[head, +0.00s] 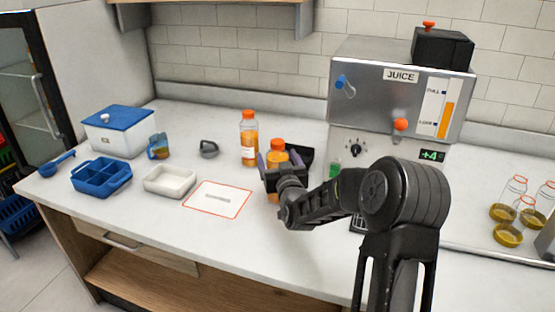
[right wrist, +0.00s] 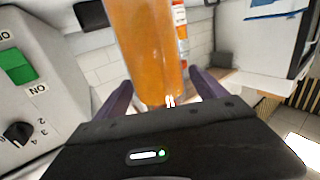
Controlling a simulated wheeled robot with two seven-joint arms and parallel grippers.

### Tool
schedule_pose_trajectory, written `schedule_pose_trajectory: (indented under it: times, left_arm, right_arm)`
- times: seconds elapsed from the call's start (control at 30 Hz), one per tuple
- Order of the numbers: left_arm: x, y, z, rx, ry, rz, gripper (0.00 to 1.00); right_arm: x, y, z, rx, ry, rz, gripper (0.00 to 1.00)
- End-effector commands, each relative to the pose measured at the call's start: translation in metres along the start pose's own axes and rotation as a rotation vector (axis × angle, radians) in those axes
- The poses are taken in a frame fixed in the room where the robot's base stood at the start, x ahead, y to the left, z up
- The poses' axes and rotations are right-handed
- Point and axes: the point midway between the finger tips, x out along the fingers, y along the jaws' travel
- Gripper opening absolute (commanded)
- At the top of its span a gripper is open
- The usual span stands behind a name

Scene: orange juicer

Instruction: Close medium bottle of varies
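An orange juice bottle (head: 278,158) with an orange cap (head: 277,144) is upright near the juicer's left side. My right gripper (head: 279,162) reaches it from the front, its two purple fingers on either side of the body. In the right wrist view the bottle (right wrist: 148,45) rises between the fingers (right wrist: 162,82); I cannot tell whether both touch it. The cap lies outside the wrist view, and the gripper hides part of the bottle's body. A second juice bottle (head: 249,142) with an orange cap and a label stands just behind, to the left. My left gripper is not in view.
The juicer machine (head: 365,95) stands at the right. A red-outlined mat (head: 236,188), white tray (head: 170,182), blue divided tray (head: 88,178), small jug (head: 158,146) and white box (head: 118,135) lie to the left. Several glass bottles (head: 509,237) stand at the far right.

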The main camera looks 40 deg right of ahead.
Motion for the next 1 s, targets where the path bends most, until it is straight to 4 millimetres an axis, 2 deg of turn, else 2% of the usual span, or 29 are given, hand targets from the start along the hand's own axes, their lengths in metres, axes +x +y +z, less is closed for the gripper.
schedule_pose_trajectory:
  times: [0.3,0.37,0.57,0.8,1.0]
  left_arm:
    - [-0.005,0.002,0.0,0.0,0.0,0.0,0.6]
    - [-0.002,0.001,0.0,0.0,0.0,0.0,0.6]
    - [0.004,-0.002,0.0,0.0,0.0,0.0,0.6]
    - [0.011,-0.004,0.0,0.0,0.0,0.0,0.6]
    - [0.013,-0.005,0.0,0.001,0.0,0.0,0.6]
  right_arm:
    - [0.0,0.0,-0.004,0.0,0.0,0.0,0.81]
    - [-0.005,0.0,-0.002,0.0,0.0,0.0,0.81]
    - [-0.035,0.0,-0.001,0.0,0.0,0.0,0.81]
    - [-0.084,0.0,-0.001,0.0,0.0,-0.001,0.81]
    - [-0.113,0.0,-0.002,0.0,0.0,0.0,0.81]
